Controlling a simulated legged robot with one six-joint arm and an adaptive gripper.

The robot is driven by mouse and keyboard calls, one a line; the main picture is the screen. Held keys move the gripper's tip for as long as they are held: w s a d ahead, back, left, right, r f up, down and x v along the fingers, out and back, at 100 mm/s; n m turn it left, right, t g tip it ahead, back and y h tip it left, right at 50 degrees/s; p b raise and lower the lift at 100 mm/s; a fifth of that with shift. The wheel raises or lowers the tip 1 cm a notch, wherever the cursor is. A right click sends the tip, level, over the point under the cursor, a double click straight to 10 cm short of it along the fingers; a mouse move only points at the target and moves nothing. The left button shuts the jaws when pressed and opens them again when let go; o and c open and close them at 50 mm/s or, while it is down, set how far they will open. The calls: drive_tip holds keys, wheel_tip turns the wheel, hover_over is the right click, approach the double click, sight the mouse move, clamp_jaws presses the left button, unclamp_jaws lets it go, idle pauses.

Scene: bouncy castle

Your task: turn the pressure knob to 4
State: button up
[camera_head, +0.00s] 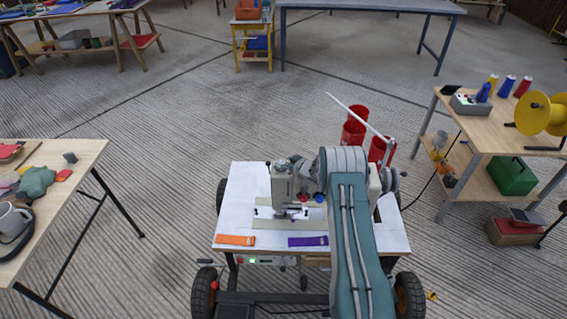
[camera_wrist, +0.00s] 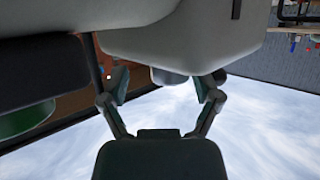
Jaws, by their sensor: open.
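A pale grey sewing machine (camera_head: 283,187) stands on a white-topped wheeled cart (camera_head: 232,207). Its right part is largely hidden behind my teal arm. My gripper (camera_wrist: 162,87) is open in the wrist view, its two fingers apart with nothing held. A short rounded grey knob-like part (camera_wrist: 169,77) sticks out from a pale housing (camera_wrist: 185,40) and shows between the fingertips. I cannot tell whether the fingers touch it, and no numbers or pointer mark are readable. In the head view my gripper is not clearly distinguishable beside the machine head.
An orange strip (camera_head: 235,240) and a purple strip (camera_head: 308,241) lie on the cart's front. Red cylinders (camera_head: 354,128) stand behind the machine. A wooden workbench (camera_head: 515,130) with spools is at right, another table (camera_head: 75,160) at left.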

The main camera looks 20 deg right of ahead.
drive_tip(key=shift+w+a, duration=0.25)
drive_tip(key=shift+a, duration=0.05)
drive_tip(key=shift+w+a, duration=0.1)
drive_tip(key=shift+a, duration=0.45)
drive_tip(key=shift+d, duration=0.3)
clamp_jaws()
drive_tip(key=shift+a+f+m+h, duration=0.1)
drive_tip(key=shift+m+h, duration=0.2)
drive_tip(key=m+h, duration=0.4)
drive_tip(key=h, duration=0.1)
drive_tip(key=shift+t, duration=0.3)
drive_tip(key=shift+f+m+g+h, duration=0.1)
drive_tip(key=shift+m+g+h, duration=0.45)
drive_tip(key=shift+m+h, duration=1)
drive_tip(key=shift+m+g+h, duration=0.55)
drive_tip(key=shift+m+h, duration=0.9)
drive_tip(key=shift+h, duration=0.4)
